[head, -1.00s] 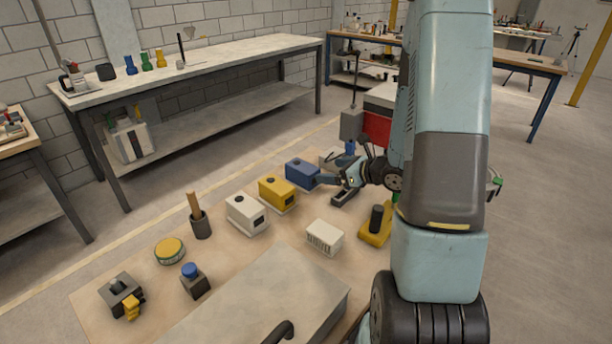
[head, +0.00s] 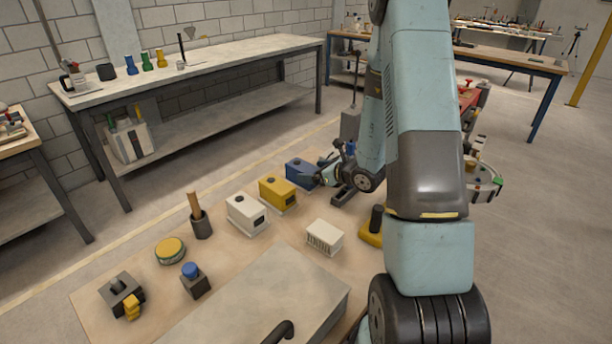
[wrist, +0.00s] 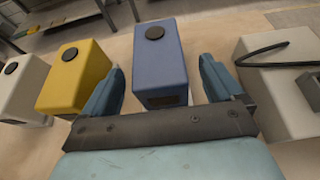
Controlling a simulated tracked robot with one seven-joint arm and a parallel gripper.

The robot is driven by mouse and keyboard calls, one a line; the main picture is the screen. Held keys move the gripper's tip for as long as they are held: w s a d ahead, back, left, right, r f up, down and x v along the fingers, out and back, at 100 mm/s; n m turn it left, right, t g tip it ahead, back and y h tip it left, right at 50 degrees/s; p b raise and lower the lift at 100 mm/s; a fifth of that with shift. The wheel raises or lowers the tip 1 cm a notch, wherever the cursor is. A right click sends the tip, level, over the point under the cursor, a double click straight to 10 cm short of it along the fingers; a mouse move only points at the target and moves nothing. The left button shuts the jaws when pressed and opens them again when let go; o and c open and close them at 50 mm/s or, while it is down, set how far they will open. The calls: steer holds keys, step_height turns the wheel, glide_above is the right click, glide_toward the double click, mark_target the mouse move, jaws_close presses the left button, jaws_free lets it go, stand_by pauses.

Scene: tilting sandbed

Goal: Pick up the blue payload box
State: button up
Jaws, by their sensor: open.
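The blue payload box (head: 300,173) stands upright on the tan bed, right of the yellow box in the head view. In the wrist view the blue box (wrist: 160,62) stands ahead, between the lines of my two fingers, with a dark round cap on top and a dark slot low on its near face. My gripper (wrist: 161,80) is open, with one blue finger on each side of the box's near end. I cannot tell whether either finger touches it. In the head view my gripper (head: 322,175) is at the box's right side and partly hides it.
A yellow box (head: 277,194) and a white box (head: 246,213) stand in a row to the left. In the wrist view a pale box with a black handle (wrist: 285,80) is close on the right. A white ribbed block (head: 324,237) lies nearer on the bed.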

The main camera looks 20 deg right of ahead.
mark_target(305, 170)
steer(key=x, duration=0.4)
steer(key=shift+w+a+f, duration=0.15)
steer(key=shift+w, duration=0.05)
steer(key=c, duration=1.3)
steer(key=shift+c, duration=0.6)
